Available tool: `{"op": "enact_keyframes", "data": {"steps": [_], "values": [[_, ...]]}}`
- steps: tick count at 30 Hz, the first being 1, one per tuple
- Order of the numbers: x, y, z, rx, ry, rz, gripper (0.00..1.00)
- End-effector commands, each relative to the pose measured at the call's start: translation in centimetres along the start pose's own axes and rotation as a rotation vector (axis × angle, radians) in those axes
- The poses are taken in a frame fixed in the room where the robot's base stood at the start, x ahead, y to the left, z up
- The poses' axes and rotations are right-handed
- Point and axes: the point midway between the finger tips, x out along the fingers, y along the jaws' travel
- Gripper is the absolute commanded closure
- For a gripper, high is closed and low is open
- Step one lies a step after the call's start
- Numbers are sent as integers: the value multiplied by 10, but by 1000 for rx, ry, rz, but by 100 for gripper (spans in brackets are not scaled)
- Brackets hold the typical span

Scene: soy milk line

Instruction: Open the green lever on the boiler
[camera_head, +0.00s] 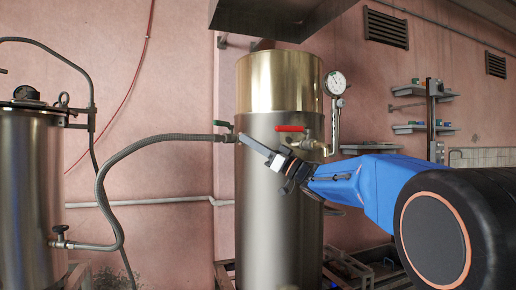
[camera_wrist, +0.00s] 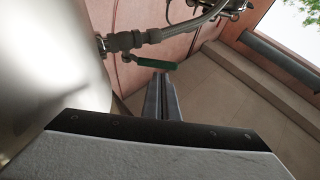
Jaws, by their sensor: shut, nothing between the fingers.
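The boiler (camera_head: 277,190) is a tall steel cylinder with a brass-coloured top band. Its green lever (camera_head: 222,124) sits on the valve at its left side, where a grey hose joins. In the wrist view the green lever (camera_wrist: 157,64) lies roughly crosswise under the hose fitting. My gripper (camera_head: 243,139) reaches across the boiler's front from the right, its tip just right of the green lever in the picture. My gripper's fingers (camera_wrist: 162,77) are shut and empty, with their tips close to the lever; I cannot tell whether they touch it.
A red lever (camera_head: 290,128) and a pressure gauge (camera_head: 336,83) are on the boiler's right. The grey hose (camera_head: 125,158) runs left to a steel tank (camera_head: 28,190). A metal hood (camera_head: 280,16) hangs above. Floor (camera_wrist: 225,110) shows beyond the fingers.

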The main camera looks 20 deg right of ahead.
Motion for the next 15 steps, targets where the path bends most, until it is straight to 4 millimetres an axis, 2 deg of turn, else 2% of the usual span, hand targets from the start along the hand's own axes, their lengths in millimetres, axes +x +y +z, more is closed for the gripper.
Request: {"op": "enact_keyframes", "data": {"steps": [1, 7, 15], "values": [[10, -1, 0, 1, 1, -3, 100], [44, -1, 0, 1, 1, -2, 100], [72, 0, 0, 1, 0, 1, 100]]}}
